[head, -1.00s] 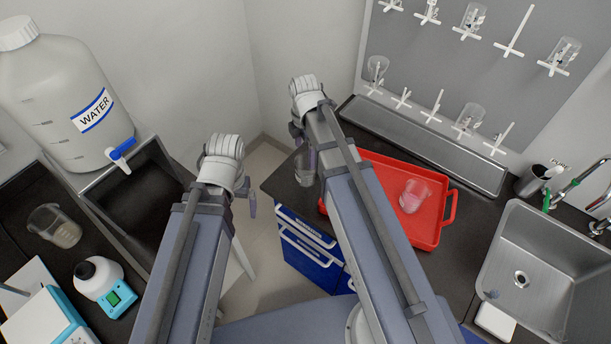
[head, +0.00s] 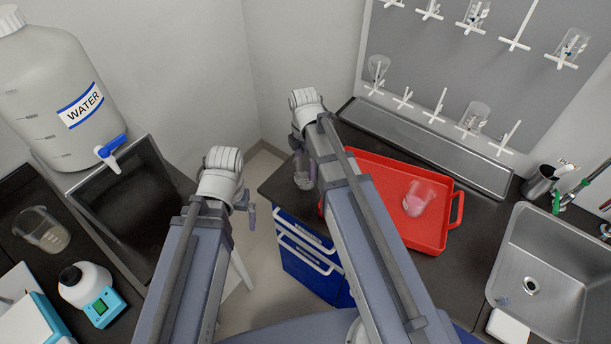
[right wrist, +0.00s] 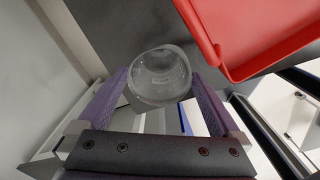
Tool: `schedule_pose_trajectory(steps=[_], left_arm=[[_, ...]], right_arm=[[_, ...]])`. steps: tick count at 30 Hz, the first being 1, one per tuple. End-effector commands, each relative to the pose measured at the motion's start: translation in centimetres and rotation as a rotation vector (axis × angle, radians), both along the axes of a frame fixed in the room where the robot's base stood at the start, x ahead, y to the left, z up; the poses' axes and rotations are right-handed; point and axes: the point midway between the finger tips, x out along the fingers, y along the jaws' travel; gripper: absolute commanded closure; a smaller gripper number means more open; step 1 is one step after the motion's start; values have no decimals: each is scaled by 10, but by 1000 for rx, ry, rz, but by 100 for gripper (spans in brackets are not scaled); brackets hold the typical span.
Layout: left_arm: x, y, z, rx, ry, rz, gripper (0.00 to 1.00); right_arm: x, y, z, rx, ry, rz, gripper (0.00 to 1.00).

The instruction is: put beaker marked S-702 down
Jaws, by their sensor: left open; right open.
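A clear glass beaker (head: 303,180) is at the left corner of the dark counter, left of the red tray; no marking on it is legible. The right wrist view shows the beaker (right wrist: 160,75) between the purple fingers of my right gripper (right wrist: 162,90), over the dark counter surface. Those fingers are apart, so my right gripper (head: 307,168) is open around the beaker. The beaker's base is partly hidden, so its contact with the counter is hard to judge. My left gripper (head: 251,215) is open and empty, over the floor gap left of the counter.
The red tray (head: 452,222) holds a beaker with pink contents (head: 418,198). A steel sink (head: 545,255) is at right, with a pegboard (head: 470,60) of glassware behind. At left are a water carboy (head: 50,85), another beaker (head: 42,230) and a white-blue device (head: 90,290).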

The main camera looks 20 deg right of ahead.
Motion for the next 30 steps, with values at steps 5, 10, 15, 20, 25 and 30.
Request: schedule_pose_trajectory(steps=[5, 10, 15, 20, 25, 30], left_arm=[[0, 0, -26, 0, 0, 0, 0], [0, 0, -45, 0, 0, 0, 0], [0, 0, -46, 0, 0, 0, 0], [0, 0, -45, 0, 0, 0, 0], [0, 0, -45, 0, 0, 0, 0], [0, 0, -45, 0, 0, 0, 0]], right_arm=[[1, -3, -26, 0, 0, -1, 0], [1, -4, -45, 0, 0, 0, 0], [1, -4, -46, 0, 0, 0, 0], [1, -4, -45, 0, 0, 0, 2], [1, -4, -45, 0, 0, 0, 21], [1, -4, -45, 0, 0, 0, 40]])
